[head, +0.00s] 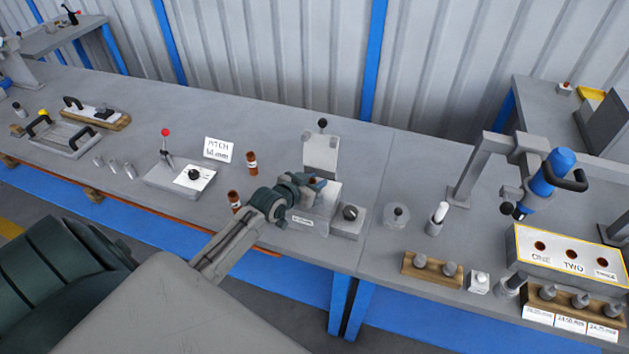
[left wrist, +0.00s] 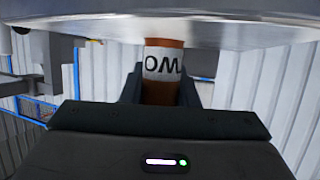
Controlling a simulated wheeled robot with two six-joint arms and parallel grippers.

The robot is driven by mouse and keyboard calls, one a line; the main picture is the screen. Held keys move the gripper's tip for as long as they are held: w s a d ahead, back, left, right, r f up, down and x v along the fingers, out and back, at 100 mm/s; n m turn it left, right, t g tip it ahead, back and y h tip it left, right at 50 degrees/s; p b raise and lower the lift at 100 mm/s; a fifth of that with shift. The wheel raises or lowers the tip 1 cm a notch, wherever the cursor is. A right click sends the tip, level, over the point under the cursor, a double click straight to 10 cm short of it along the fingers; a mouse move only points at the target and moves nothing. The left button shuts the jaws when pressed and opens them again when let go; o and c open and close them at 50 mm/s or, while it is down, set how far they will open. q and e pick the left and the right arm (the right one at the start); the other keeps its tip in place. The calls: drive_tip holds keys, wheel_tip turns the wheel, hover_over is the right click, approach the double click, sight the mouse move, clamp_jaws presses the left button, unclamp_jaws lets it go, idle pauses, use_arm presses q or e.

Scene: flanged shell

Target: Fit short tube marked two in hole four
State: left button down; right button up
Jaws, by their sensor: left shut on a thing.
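My left gripper (head: 308,184) is shut on a short brown tube (left wrist: 160,92) with a white band. Part of the mark shows upside down as "OM", which fits "TWO". In the left wrist view the tube's upper end meets the edge of a shiny grey metal part (left wrist: 225,30); I cannot tell whether it is inside a hole. In the head view the gripper is over a grey block (head: 308,218) with a small label, in front of an upright plate (head: 320,153). Hole four is not identifiable. My right gripper is out of view.
Two other brown tubes stand on the bench (head: 385,155), one behind (head: 252,162) and one left of my wrist (head: 234,200). A red-knobbed lever fixture (head: 165,175) is to the left. The back middle is clear.

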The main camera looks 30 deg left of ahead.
use_arm(q)
drive_tip(key=shift+f+b, duration=0.7)
drive_tip(key=shift+f, duration=0.3)
drive_tip(key=c, duration=1.2)
unclamp_jaws()
drive_tip(key=shift+o, duration=0.8)
drive_tip(key=shift+s+f, duration=0.1)
drive_tip(key=shift+s, duration=0.1)
drive_tip(key=shift+s, duration=0.25)
drive_tip(key=v, duration=1)
drive_tip(key=shift+r+b, duration=0.25)
drive_tip(key=shift+b, duration=0.2)
drive_tip(key=shift+a, duration=0.1)
